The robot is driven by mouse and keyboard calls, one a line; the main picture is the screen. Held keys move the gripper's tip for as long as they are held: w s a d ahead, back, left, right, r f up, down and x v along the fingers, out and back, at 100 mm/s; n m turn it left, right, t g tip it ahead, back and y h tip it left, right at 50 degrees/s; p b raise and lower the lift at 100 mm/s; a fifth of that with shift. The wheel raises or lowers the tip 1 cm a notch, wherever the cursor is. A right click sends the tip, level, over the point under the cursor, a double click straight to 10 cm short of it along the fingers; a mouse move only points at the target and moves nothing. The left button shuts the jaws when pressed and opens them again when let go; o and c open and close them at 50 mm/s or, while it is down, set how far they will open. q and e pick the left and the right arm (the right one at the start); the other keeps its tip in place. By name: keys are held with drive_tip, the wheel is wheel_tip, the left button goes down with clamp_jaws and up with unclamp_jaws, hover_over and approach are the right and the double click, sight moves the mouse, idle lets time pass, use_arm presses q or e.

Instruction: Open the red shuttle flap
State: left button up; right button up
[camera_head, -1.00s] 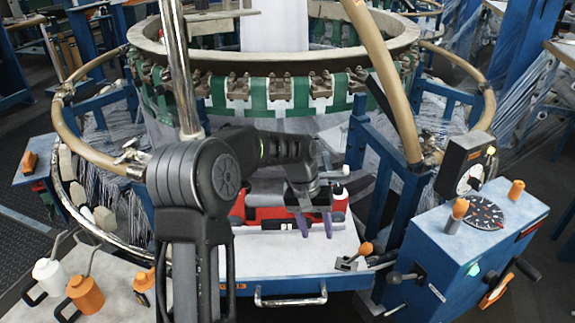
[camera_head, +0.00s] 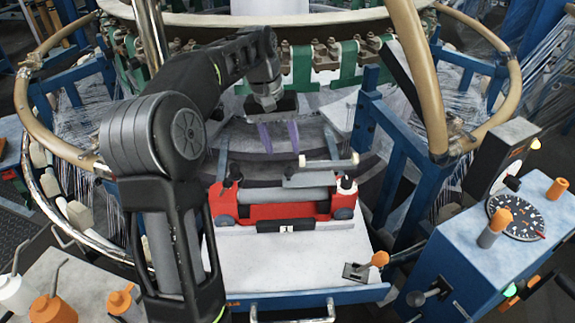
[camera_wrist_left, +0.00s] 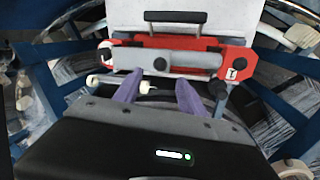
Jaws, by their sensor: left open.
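The red shuttle (camera_head: 322,211) rests on the white-topped tray (camera_head: 265,262), with a grey roller-like part along its top. A grey plate (camera_head: 312,180) with a cream-tipped rod sticks up at its back right; it looks like the flap. My left gripper (camera_head: 279,137) is open and empty, its purple fingers pointing down behind the shuttle. In the left wrist view the fingers (camera_wrist_left: 159,92) are apart, and the shuttle (camera_wrist_left: 237,63) lies beyond them. A cream rod tip shows close to one finger; I cannot tell whether they touch. My right gripper is not in view.
The loom ring with green clamps (camera_head: 302,67) rises behind. Blue frame posts (camera_head: 392,150) and a blue control box (camera_head: 470,260) with an orange-knobbed lever stand right. Orange and white bobbins (camera_head: 53,309) are at lower left.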

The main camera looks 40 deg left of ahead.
sight(288, 168)
use_arm(q)
drive_tip(key=x, duration=0.7)
drive_tip(key=shift+f, duration=0.35)
clamp_jaws()
idle(1.1)
